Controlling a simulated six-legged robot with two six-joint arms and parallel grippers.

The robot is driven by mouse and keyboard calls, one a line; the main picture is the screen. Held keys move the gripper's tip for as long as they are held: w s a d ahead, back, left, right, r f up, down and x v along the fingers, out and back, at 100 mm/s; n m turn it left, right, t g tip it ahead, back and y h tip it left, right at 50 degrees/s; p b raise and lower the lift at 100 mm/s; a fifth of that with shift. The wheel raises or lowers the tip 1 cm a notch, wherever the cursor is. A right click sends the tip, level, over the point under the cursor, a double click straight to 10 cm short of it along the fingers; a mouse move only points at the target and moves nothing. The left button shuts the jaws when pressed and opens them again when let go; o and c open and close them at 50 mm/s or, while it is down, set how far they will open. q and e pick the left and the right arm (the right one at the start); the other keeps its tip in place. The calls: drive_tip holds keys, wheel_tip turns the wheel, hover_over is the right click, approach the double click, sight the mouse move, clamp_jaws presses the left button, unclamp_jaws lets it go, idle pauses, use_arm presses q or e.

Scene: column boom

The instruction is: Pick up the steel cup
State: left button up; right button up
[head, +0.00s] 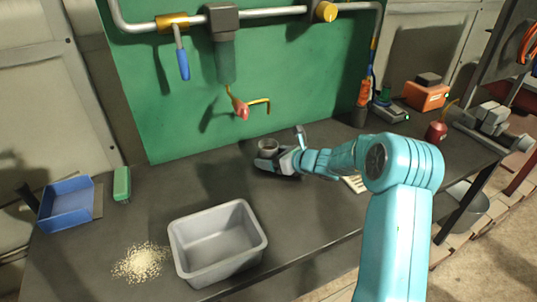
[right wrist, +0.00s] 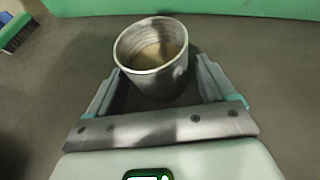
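The steel cup (head: 268,146) is a small grey metal cup on the dark bench top, in front of the green panel. In the right wrist view the cup (right wrist: 160,78) shows its round rim and a brownish inside. My right gripper (head: 280,151) is at the cup, with one finger on each side of it. In the right wrist view the right gripper (right wrist: 158,72) is open, and a gap shows between the cup and the right-hand finger. The left-hand finger is close to the cup wall; contact there is unclear. My left gripper is not in view.
A grey bin (head: 218,243) stands at the bench's front, beside a pile of pale grains (head: 141,262). A blue tray (head: 66,204) and green brush (head: 122,184) lie left. An orange box (head: 427,96) stands back right.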

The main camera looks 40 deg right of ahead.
drive_tip(key=c, duration=0.8)
drive_tip(key=shift+r, duration=0.1)
drive_tip(key=shift+c, duration=0.2)
